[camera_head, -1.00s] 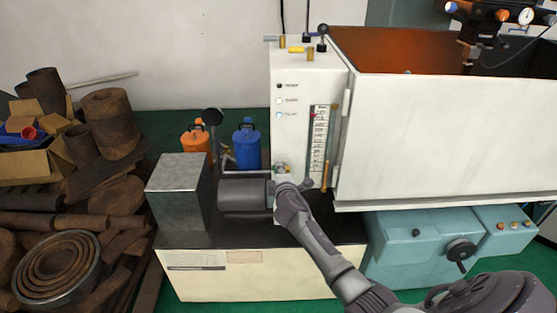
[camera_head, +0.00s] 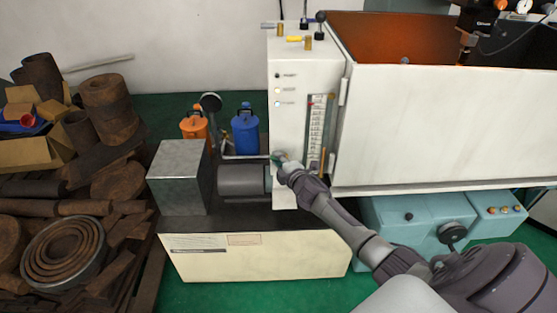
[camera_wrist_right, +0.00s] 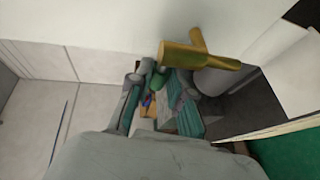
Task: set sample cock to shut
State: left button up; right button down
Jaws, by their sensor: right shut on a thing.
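The sample cock appears to be the brass fitting (camera_wrist_right: 200,57) on the white cabinet wall in the right wrist view, with a green handle end (camera_wrist_right: 157,78) beside it. My right gripper (camera_wrist_right: 158,98) is shut on this green handle, its two fingers on either side. In the head view, my right gripper (camera_head: 280,159) is at the lower front of the white cabinet (camera_head: 290,130). There the wrist mostly hides the cock, and only a small green bit shows. The handle's exact angle is hard to tell. My left gripper is not in view.
A dark grey motor (camera_head: 243,181) and a metal box (camera_head: 178,178) stand left of the gripper. Blue (camera_head: 245,132) and orange (camera_head: 195,125) cans stand behind. A sight gauge (camera_head: 317,130) is close on the right. Rusty parts (camera_head: 75,190) fill the far left.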

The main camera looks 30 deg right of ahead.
jog(key=c, duration=1.1)
grip_release()
jog(key=v, duration=1.2)
jog(key=s+a+f+m+g, duration=0.1)
jog(key=s+f+m+g, duration=0.2)
jog(key=s+f, duration=0.55)
jog(key=s+a+f+m+g, duration=0.2)
jog(key=s+f, duration=0.2)
jog(key=f, duration=0.9)
jog(key=s+a+f+m+g, duration=0.1)
jog(key=s+f+m+g, duration=0.2)
jog(key=s+f, duration=0.55)
jog(key=s+a+f+m+g, duration=0.1)
jog(key=s+a+f, duration=0.3)
jog(key=s, duration=0.5)
jog(key=s+a+f+m+g+y, duration=0.1)
jog(key=s+a+f+m+g, duration=0.1)
jog(key=s+f, duration=0.5)
jog(key=s+a+f+m+g+y, duration=0.1)
jog(key=s+a+f+m+g, duration=0.1)
jog(key=s+a+f, duration=0.4)
jog(key=shift+s+a+f+g, duration=0.1)
jog(key=shift+s+a+g, duration=0.15)
jog(key=shift+s, duration=0.5)
jog(key=shift+s+a+f+g, duration=0.1)
jog(key=shift+s+g, duration=0.25)
jog(key=shift+s, duration=0.45)
jog(key=shift+s+a+g, duration=0.2)
jog(key=shift+s+g, duration=0.1)
jog(key=shift+s, duration=0.45)
